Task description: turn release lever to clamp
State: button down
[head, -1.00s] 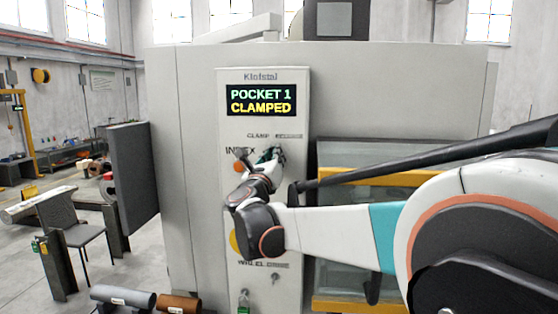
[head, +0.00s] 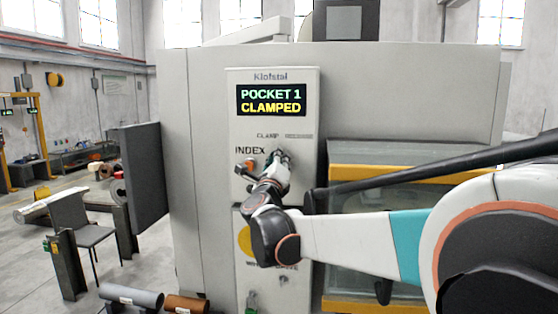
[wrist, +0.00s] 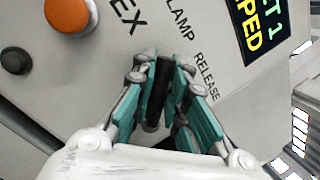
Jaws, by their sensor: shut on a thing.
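The release lever (wrist: 162,75) is a dark bar seen between my fingers in the wrist view, under the printed words CLAMP and RELEASE. My gripper (wrist: 165,90), with teal fingers, is shut on the lever, one finger on each side. In the head view my gripper (head: 277,160) is at the control panel (head: 305,215), right of the INDEX button, and the lever is mostly hidden behind it. The display (head: 273,99) reads POCKET 1 CLAMPED.
The orange INDEX button (wrist: 68,14) and a black knob (wrist: 16,58) are close to my gripper. A yellow round button (head: 244,240) is below, partly behind my arm. A yellow-framed window (head: 350,172) is to the right, and a dark panel (head: 140,180) stands at left.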

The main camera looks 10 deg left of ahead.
jog(key=shift+f, duration=0.1)
jog(key=c, duration=1.6)
grip_release()
jog(key=shift+a, duration=0.1)
jog(key=shift+o, duration=0.2)
jog(key=v, duration=0.7)
jog(key=shift+s, duration=0.3)
